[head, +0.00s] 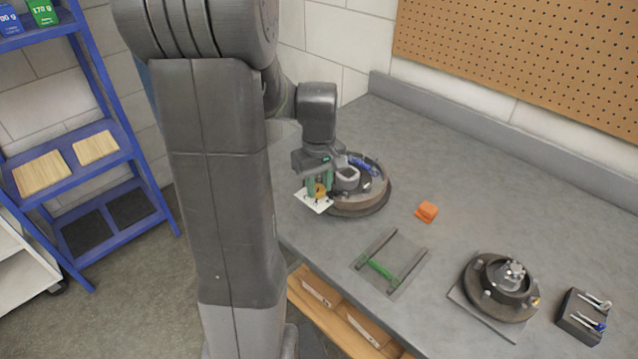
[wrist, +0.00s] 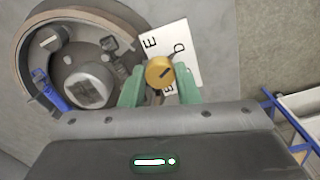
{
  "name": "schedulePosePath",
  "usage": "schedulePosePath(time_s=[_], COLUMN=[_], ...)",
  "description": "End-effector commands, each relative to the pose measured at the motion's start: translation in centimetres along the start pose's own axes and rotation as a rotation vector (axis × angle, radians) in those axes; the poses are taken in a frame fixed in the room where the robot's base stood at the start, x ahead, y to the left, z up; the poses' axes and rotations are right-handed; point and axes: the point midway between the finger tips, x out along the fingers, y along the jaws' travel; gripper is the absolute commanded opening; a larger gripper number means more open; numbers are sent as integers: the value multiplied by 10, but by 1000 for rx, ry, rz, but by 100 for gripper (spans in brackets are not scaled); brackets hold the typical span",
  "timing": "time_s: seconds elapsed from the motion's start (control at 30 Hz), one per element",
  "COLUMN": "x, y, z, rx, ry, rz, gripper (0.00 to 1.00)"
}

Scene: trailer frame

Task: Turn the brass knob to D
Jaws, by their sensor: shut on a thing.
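The brass knob (wrist: 160,72) sits on a white card-like plate (wrist: 185,40) with black letters in the wrist view. A D shows up and to the right of the knob, with other letters up-left and below, the lower one partly hidden. A dark mark on the knob slants up and right, roughly towards the D; I cannot tell if it lines up exactly. My gripper (wrist: 160,84) has its green fingers shut on the knob, one on each side. In the head view, my gripper (head: 319,184) is over the knob (head: 320,190) and plate (head: 312,203) at the bench's front edge.
A round brown-rimmed drum assembly (head: 372,204) stands right beside the knob, with a blue lever (head: 362,163). An orange block (head: 427,211), a green-barred frame (head: 382,270), a dark round fixture (head: 490,292) and a tool holder (head: 578,322) stand further right. Bare bench lies between them.

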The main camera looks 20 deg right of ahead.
Motion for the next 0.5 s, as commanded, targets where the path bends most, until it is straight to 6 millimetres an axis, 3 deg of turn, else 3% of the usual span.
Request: schedulePosePath(time_s=[0.03, 0.13, 0.5], x=[0, 0, -6], y=[0, 0, 0], z=[0, 0, 0], rx=[0, 0, 1], ry=[0, 0, 2], rz=[0, 0, 2], gripper=[33, 51, 51])
